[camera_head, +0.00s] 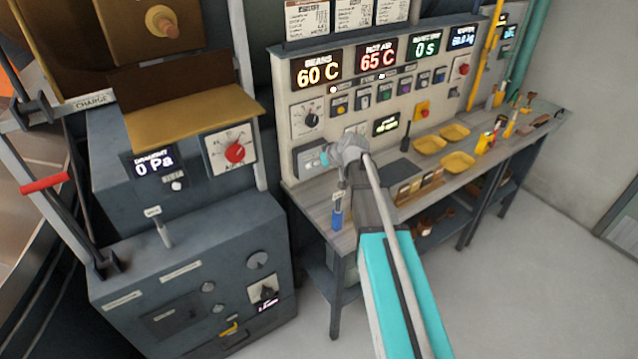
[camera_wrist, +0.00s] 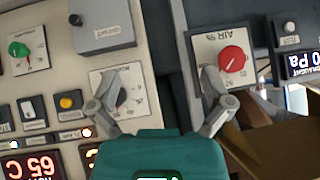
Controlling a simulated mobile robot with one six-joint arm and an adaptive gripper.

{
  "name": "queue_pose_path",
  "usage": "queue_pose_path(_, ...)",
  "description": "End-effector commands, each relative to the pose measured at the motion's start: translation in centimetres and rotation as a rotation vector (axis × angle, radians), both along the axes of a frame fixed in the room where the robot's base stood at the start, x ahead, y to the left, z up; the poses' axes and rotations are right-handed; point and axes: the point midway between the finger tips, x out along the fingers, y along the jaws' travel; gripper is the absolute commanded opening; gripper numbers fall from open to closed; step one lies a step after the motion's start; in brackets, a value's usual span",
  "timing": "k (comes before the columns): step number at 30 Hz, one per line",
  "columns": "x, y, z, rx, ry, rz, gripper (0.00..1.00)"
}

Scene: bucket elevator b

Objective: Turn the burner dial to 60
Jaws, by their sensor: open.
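A black-knobbed dial (camera_head: 312,120) on a white scale plate sits at the left end of the upright control panel, under the BEANS readout. Its label is too small to read, so I cannot confirm it is the burner dial. In the wrist view its plate (camera_wrist: 137,104) is partly hidden behind my left finger. My gripper (camera_wrist: 158,75) is open and empty, its fingers spread across the gap between this plate and the red AIR % dial (camera_wrist: 232,60). In the head view my gripper (camera_head: 326,156) is low in front of the panel's left end.
The red dial (camera_head: 235,153) is on the grey machine at left. A grey box (camera_head: 310,157) is below the black-knobbed dial. A green dial (camera_wrist: 18,48) shows in the wrist view. Floor at right is clear.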

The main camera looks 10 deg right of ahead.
Motion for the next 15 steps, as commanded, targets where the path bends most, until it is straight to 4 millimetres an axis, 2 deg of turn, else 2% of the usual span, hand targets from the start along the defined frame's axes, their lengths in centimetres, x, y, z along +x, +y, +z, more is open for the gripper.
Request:
queue_pose_path(6,-3.0,0.8,-1.1,-0.018,0.085,-0.009,1.0)
queue_pose_path(15,-5.8,1.3,-2.1,-0.042,0.175,-0.03,1.0)
